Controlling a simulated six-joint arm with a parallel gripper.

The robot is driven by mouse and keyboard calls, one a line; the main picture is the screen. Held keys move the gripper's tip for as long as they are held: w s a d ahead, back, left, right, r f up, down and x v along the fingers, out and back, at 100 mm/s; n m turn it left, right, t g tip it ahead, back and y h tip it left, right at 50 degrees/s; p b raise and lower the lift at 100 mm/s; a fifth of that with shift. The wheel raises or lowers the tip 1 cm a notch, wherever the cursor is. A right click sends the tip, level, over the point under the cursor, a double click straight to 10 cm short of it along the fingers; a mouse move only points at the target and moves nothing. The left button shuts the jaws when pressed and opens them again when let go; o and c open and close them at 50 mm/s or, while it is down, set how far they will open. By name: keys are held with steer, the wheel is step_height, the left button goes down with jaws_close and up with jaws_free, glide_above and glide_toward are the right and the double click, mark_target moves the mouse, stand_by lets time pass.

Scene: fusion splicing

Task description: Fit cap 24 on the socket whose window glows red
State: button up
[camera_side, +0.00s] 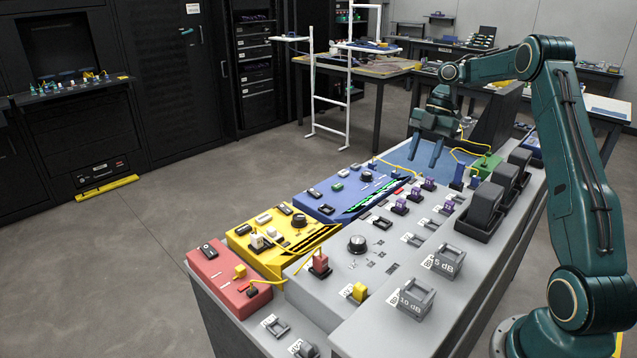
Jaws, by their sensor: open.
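My gripper (425,152) is open and empty. Its two fingers point down over the blue mat area (400,157) at the far end of the bench. Several small dark purple caps or plugs, one of them here (400,206), stand in rows on the grey panel (335,275). Their numbers are too small to read, so I cannot tell which is cap 24. Small red marks (398,190) show near the blue module's right end. I cannot tell whether one is a glowing socket window.
Red (222,278), yellow (270,240) and blue (335,200) modules line the bench's left side. Large dark grey blocks (483,208) stand at the right. Empty holders marked 5 dB (443,262) and 10 dB (411,298) sit nearer. A yellow cable (290,270) loops across the front.

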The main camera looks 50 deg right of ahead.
steer(key=s+a+r, duration=0.4)
steer(key=a+r, duration=0.1)
steer(key=a, duration=0.2)
steer(key=s+a+r, duration=0.4)
steer(key=a, duration=0.2)
steer(key=shift+s+a+r, duration=0.35)
steer(key=shift+s, duration=0.05)
stand_by(0.3)
steer(key=s+a+r+m+t+h, duration=0.1)
steer(key=s+a+r+m, duration=0.1)
steer(key=a+m, duration=0.3)
steer(key=s+a+r+m+t+h, duration=0.1)
steer(key=s+a+m, duration=0.15)
steer(key=a, duration=0.45)
steer(key=s+a+f+m+t+h, duration=0.2)
steer(key=s+m+t, duration=0.1)
steer(key=s+m, duration=0.6)
steer(key=shift+f+m+t, duration=0.2)
steer(key=shift+m+t, duration=0.1)
steer(key=shift+m, duration=0.45)
